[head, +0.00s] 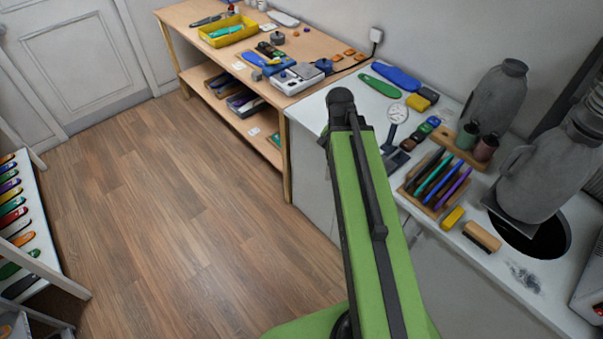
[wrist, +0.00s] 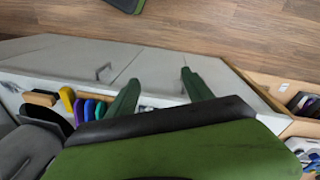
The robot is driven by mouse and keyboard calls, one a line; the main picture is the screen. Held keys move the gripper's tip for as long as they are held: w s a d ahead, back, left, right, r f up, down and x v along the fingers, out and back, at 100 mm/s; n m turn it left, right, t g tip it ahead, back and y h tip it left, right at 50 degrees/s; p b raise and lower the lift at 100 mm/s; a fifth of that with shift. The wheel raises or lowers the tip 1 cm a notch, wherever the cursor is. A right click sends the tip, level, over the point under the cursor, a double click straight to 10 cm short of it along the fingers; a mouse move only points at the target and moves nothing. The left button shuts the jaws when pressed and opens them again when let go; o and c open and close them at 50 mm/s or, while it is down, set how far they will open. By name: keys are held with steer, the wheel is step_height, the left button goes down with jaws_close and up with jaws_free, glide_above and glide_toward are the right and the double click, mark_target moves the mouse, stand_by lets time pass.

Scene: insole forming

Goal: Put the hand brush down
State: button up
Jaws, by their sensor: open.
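The hand brush (head: 482,236), with a pale wooden back and dark bristles, lies on the white worktop beside a round dark opening (head: 530,238). In the wrist view, the brush (wrist: 40,98) shows at the left, near the worktop's edge. My gripper (wrist: 162,88) is open in the wrist view, its two green fingers apart with nothing between them. The brush is well to the left of the fingers and apart from them. In the head view my green arm reaches up the middle, and I cannot make out the gripper there.
A yellow block (head: 452,217) and a wooden rack of coloured tools (head: 433,183) are left of the brush. Grey bottle-shaped forms (head: 545,170) stand behind it. A wooden bench (head: 185,17) with tools is at the back. The wooden floor (head: 180,190) is clear.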

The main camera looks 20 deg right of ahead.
steer(key=w+a+n+y, duration=0.1)
steer(key=a+n, duration=0.8)
steer(key=a, duration=0.9)
steer(key=shift+w+n+t, duration=0.2)
steer(key=shift+n+t, duration=0.1)
steer(key=shift+a+f, duration=0.1)
steer(key=shift+a, duration=0.05)
